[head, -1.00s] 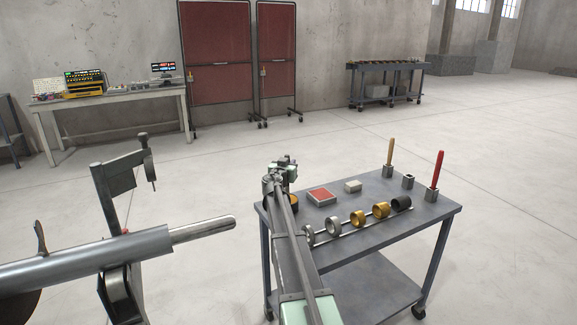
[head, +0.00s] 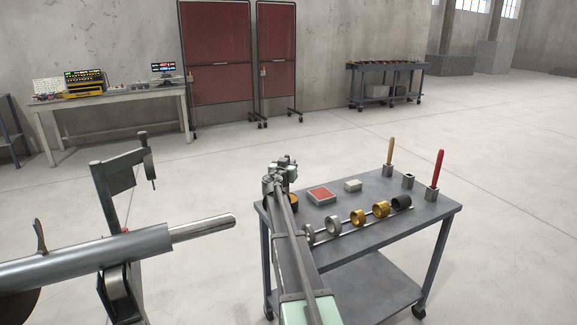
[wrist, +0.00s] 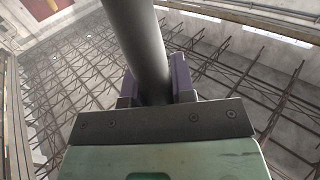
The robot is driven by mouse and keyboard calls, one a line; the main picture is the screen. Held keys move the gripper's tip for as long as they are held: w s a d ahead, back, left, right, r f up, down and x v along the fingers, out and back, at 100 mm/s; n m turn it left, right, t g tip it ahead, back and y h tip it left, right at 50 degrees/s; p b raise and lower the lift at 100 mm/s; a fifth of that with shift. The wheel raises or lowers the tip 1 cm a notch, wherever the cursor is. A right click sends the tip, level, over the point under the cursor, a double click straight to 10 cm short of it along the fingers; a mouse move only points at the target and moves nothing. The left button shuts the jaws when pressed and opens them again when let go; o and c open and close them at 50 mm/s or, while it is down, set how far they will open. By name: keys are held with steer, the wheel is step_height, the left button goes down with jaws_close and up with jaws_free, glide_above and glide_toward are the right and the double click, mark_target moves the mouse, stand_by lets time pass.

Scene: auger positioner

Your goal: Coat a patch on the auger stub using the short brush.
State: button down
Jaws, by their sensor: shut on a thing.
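The auger stub (head: 203,228) is the bright, round-ended rod sticking out to the right from the thicker grey shaft at left in the head view. My gripper (head: 287,162) is above the cart's back left corner, well right of the stub and apart from it. In the wrist view my gripper (wrist: 157,95) has its purple-grey pads shut on a thick, smooth grey rod, apparently the handle of the short brush (wrist: 138,42). The brush's bristles do not show in either view. A dark round pot with orange inside (head: 294,198) stands on the cart, partly hidden by my arm.
The cart (head: 385,228) carries a red-topped block (head: 322,195), a small pale block (head: 352,186) and several rings on a rod. Holders bear a wooden handle (head: 390,152) and a red handle (head: 437,168); the holder between them (head: 408,181) is empty. An upright bracket (head: 104,199) stands behind the shaft.

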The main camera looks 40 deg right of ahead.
stand_by(0.3)
step_height(320, 180, up, 7)
steer(key=p, duration=0.7)
